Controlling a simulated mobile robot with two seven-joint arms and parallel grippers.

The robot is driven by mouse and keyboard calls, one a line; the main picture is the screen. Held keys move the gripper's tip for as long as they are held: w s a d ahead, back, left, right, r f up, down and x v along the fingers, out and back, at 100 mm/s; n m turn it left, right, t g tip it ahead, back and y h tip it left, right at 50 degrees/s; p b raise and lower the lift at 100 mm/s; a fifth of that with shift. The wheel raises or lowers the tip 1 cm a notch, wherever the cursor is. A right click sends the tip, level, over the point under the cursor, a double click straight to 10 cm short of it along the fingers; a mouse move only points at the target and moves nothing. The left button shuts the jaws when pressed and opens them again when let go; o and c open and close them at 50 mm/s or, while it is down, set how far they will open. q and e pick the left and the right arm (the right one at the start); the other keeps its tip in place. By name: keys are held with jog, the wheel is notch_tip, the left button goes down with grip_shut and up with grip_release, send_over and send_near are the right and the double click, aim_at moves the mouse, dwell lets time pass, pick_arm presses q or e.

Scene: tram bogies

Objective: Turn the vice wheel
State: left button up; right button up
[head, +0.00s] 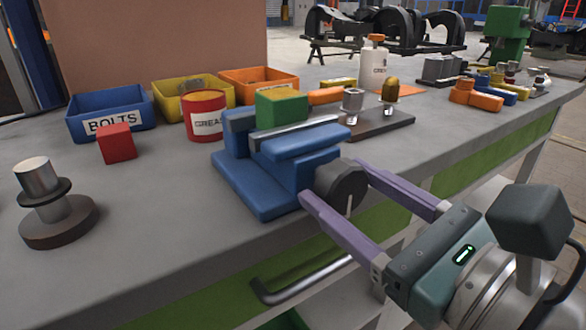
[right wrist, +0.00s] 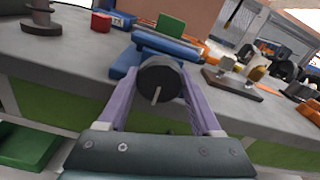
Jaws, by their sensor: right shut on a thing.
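The blue vice (head: 270,185) stands at the front edge of the grey bench, with a green block (head: 281,107) between its jaws. Its dark round wheel (head: 341,187) faces the front and has a pale line on its face. My right gripper (head: 333,180) has its two purple fingers on either side of the wheel, shut on it. In the right wrist view the wheel (right wrist: 160,82) sits between the fingertips, its pale line near upright and slightly tilted. My left gripper is in neither view.
A blue bolts bin (head: 111,132), a yellow bin (head: 170,103), an orange bin (head: 233,78) and a red grease tin (head: 205,128) stand behind the vice. A red cube (head: 116,143) and a metal spindle (head: 54,215) are at left. A handle bar (head: 300,284) juts out below the bench edge.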

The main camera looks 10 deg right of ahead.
jog(key=n, duration=0.2)
jog(key=shift+n, duration=1.4)
jog(key=shift+n, duration=0.5)
jog(key=o, duration=1.4)
jog(key=shift+d, duration=0.1)
jog(key=shift+b+v, duration=2.75)
jog(key=shift+v, duration=2.2)
